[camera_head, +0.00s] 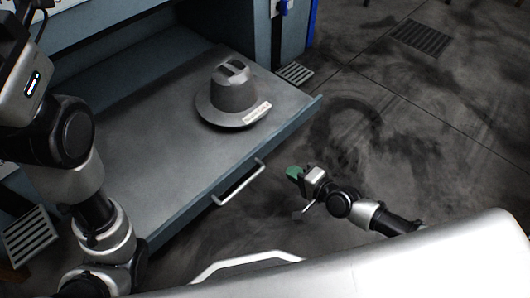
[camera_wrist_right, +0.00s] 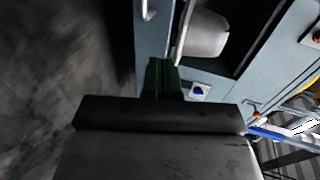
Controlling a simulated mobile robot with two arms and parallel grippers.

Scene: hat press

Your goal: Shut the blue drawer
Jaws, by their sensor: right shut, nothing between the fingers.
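The blue drawer (camera_head: 150,165) is pulled out of the blue cabinet, with its flat grey top showing. Its front edge carries a silver handle (camera_head: 240,184). A grey hat (camera_head: 233,92) with a small label sits on the drawer toward its right end. My right gripper (camera_head: 294,173) is in front of the drawer, right of the handle and apart from it, with its green fingers shut and empty. In the right wrist view the shut green fingers (camera_wrist_right: 160,75) point toward the drawer front (camera_wrist_right: 153,38), with the hat (camera_wrist_right: 207,35) beyond. My left arm crosses the left side; its gripper is out of frame.
The blue cabinet (camera_head: 290,45) stands behind the drawer, with an emergency-type button in blue and white (camera_wrist_right: 199,91) on its face in the right wrist view. Dark, stained floor (camera_head: 400,120) is open to the right. A floor grate (camera_head: 420,36) lies farther back.

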